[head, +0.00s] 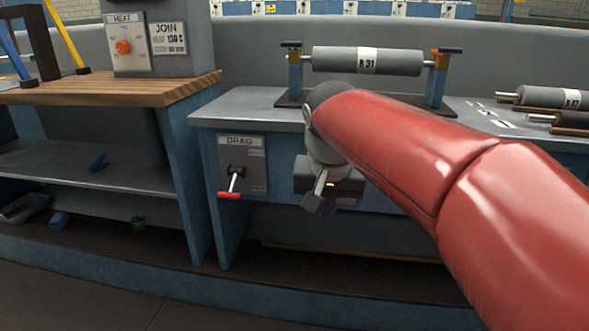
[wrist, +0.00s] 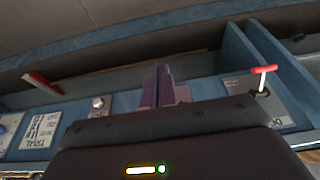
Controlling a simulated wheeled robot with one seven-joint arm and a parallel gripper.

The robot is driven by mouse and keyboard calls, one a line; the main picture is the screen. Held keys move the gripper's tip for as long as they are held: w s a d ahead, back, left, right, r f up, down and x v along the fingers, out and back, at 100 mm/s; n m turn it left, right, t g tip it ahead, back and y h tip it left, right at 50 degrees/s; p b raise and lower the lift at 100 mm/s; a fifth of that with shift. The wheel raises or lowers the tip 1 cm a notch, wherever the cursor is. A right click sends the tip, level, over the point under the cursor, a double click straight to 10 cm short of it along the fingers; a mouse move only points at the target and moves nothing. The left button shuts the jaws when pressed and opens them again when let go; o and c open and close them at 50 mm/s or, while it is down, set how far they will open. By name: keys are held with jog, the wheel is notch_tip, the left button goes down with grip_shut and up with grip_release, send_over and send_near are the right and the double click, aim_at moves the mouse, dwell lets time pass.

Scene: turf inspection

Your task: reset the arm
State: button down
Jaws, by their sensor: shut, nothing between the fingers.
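My red arm reaches in from the lower right of the head view. My gripper (head: 324,207) is partly hidden by my own wrist, in front of the blue bench's front face. In the wrist view the two purple-grey fingers of my gripper (wrist: 159,72) lie side by side, shut with nothing between them. The DRAG panel (head: 255,175) with its red-handled lever (head: 229,195) is left of my gripper in the head view. The lever also shows in the wrist view (wrist: 264,69), at the right and apart from the fingers.
A grey roller marked B 31 (head: 367,61) rests on a stand on the bench top (head: 240,105). More rollers (head: 545,97) lie at the right. A wooden-topped bench (head: 130,92) with a HEAT dial (head: 124,47) stands left. In the wrist view, another red handle (wrist: 42,84) shows at left.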

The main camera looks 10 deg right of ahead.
jog(key=s+d+f+n+t+p, duration=0.1)
jog(key=s+f+p, duration=0.1)
jog(key=s, duration=0.6)
jog(key=s+d+f+n+t+y+p, duration=0.1)
jog(key=s+p, duration=0.3)
jog(key=s, duration=0.5)
jog(key=shift+s+d+f+n, duration=0.15)
jog(key=shift+f+n, duration=0.45)
jog(key=shift+f, duration=0.25)
jog(key=shift+r, duration=0.25)
dwell(0.9)
